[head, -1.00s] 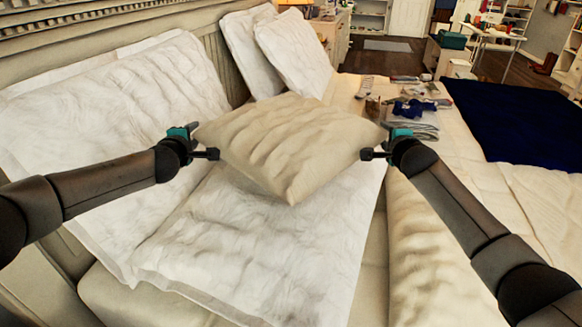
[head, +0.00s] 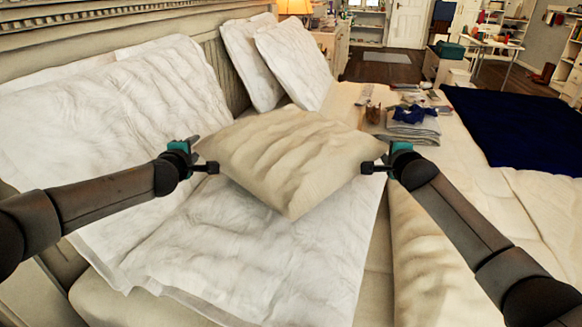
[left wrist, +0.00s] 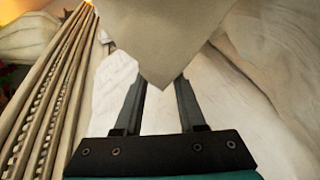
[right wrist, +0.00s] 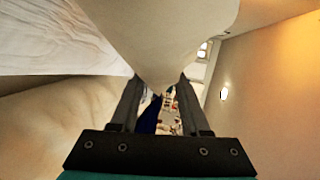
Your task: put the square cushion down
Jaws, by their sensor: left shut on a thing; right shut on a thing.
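The beige square cushion (head: 290,160) is held between my two arms in the middle of the head view, over the white pillows on the bed. My left gripper (head: 206,167) is shut on its left corner. My right gripper (head: 372,166) is shut on its right corner. The cushion's corner fills the upper part of the left wrist view (left wrist: 165,40) between the fingers. It also fills the upper middle of the right wrist view (right wrist: 165,35). Whether its underside touches the white pillow below cannot be told.
A large white pillow (head: 250,255) lies below the cushion. Other white pillows (head: 110,110) lean on the headboard (head: 60,55). A beige rolled piece (head: 430,255) lies at right. Folded clothes (head: 412,125) and a dark blue cloth (head: 515,125) lie further back on the bed.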

